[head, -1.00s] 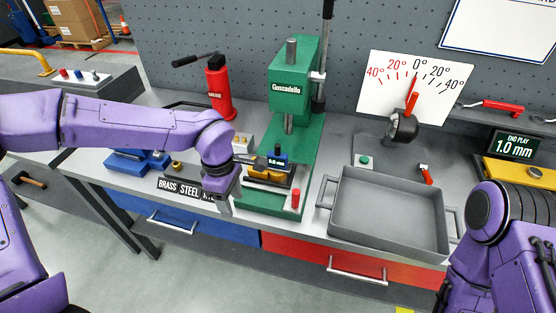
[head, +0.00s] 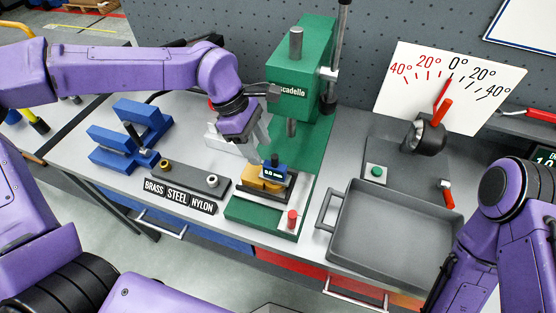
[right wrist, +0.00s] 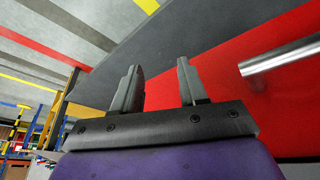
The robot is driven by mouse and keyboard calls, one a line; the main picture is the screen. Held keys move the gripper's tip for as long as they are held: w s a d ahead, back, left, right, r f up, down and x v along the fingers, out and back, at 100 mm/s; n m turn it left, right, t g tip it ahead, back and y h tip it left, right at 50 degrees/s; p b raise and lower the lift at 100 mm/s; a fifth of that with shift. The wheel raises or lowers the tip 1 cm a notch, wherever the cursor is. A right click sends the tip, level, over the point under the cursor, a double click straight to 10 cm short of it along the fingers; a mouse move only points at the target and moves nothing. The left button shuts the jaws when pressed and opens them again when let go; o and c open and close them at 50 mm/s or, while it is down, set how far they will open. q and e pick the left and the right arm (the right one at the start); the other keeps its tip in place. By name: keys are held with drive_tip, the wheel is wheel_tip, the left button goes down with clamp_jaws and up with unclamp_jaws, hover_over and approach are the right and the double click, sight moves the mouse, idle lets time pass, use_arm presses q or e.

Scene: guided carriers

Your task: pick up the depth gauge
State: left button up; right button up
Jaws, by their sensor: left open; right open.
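My right gripper (right wrist: 158,80) is open and empty in the right wrist view, in front of a red drawer front. In the head view its fingers are not visible.
The green press (head: 303,65) rises behind the gauge. A red button (head: 292,216) is on its base. A grey tray (head: 340,255) is to the right. A blue stand (head: 112,158) and the brass, steel and nylon holder (head: 187,177) are to the left.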

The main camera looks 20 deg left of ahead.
sight(271, 162)
use_arm(q)
drive_tip(key=shift+s+d+f, duration=0.25)
drive_tip(key=shift+d+f, duration=0.1)
drive_tip(key=shift+f, duration=0.25)
drive_tip(key=shift+s+d+f, duration=0.2)
drive_tip(key=shift+d+f, duration=0.1)
drive_tip(key=shift+f, duration=0.25)
drive_tip(key=d+f, duration=0.1)
drive_tip(key=w+f+p, duration=0.1)
drive_tip(key=f, duration=0.1)
drive_tip(key=d+f+p, duration=0.1)
drive_tip(key=shift+w+d+f, duration=0.15)
drive_tip(key=shift+d+f, duration=0.15)
drive_tip(key=shift+f, duration=0.1)
drive_tip(key=shift+d+f, duration=0.1)
drive_tip(key=shift+f, duration=0.15)
clamp_jaws()
use_arm(e)
drive_tip(key=r, duration=0.2)
drive_tip(key=shift+s+r, duration=0.3)
drive_tip(key=shift+r, duration=0.05)
